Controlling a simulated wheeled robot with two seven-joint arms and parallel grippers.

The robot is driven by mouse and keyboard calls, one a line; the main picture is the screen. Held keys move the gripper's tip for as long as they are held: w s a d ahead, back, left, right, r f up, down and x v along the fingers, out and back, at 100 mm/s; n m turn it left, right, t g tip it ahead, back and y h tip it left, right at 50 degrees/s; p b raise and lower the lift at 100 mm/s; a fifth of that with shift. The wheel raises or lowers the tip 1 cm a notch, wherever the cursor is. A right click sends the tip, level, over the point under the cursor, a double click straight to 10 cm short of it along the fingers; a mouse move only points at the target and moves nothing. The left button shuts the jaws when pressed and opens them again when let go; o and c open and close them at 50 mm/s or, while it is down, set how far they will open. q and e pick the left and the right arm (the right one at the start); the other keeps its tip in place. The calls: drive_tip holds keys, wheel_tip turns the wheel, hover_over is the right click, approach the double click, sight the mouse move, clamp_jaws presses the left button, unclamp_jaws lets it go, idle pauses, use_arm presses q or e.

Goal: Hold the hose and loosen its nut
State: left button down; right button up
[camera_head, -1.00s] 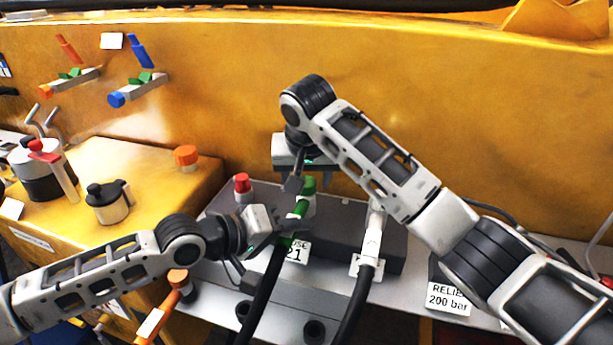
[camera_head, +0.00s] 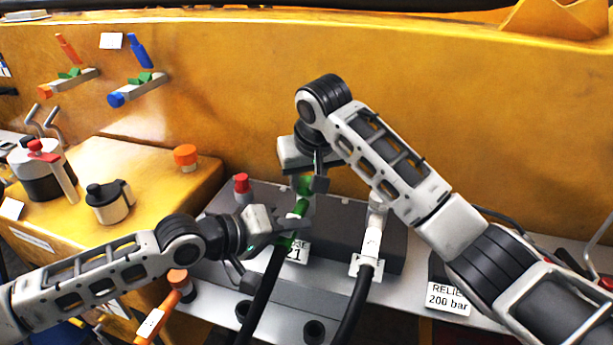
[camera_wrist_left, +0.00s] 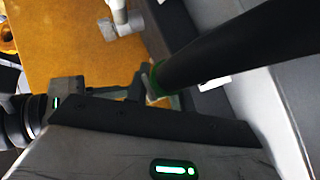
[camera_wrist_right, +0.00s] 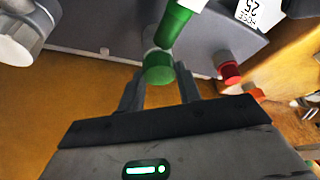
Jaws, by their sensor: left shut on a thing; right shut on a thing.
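The black hose (camera_head: 262,298) with a green end fitting (camera_head: 299,209) runs up to the grey block. My left gripper (camera_head: 285,226) is shut on the hose at its green part; the left wrist view shows the black hose (camera_wrist_left: 225,48) crossing above the fingers. The green nut (camera_head: 305,184) sits at the upper end of the fitting. My right gripper (camera_head: 311,184) is shut on the nut from above and partly hides it. In the right wrist view the nut (camera_wrist_right: 158,68) is between the fingertips, with the green fitting (camera_wrist_right: 174,24) beyond it.
A second black hose with a white fitting (camera_head: 373,235) stands close to the right. A red-capped fitting (camera_head: 242,187) is to the left on the grey block (camera_head: 337,228). An orange-handled part (camera_head: 178,283) and a jug (camera_head: 108,201) stand further left. The yellow wall is behind.

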drive_tip(key=shift+n+y, duration=0.6)
drive_tip(key=shift+n, duration=0.9)
drive_tip(key=shift+g, duration=0.3)
drive_tip(key=o, duration=1)
drive_tip(key=shift+d+r, duration=0.1)
drive_tip(key=v, duration=1.2)
use_arm(q)
drive_tip(key=c, duration=1.1)
unclamp_jaws()
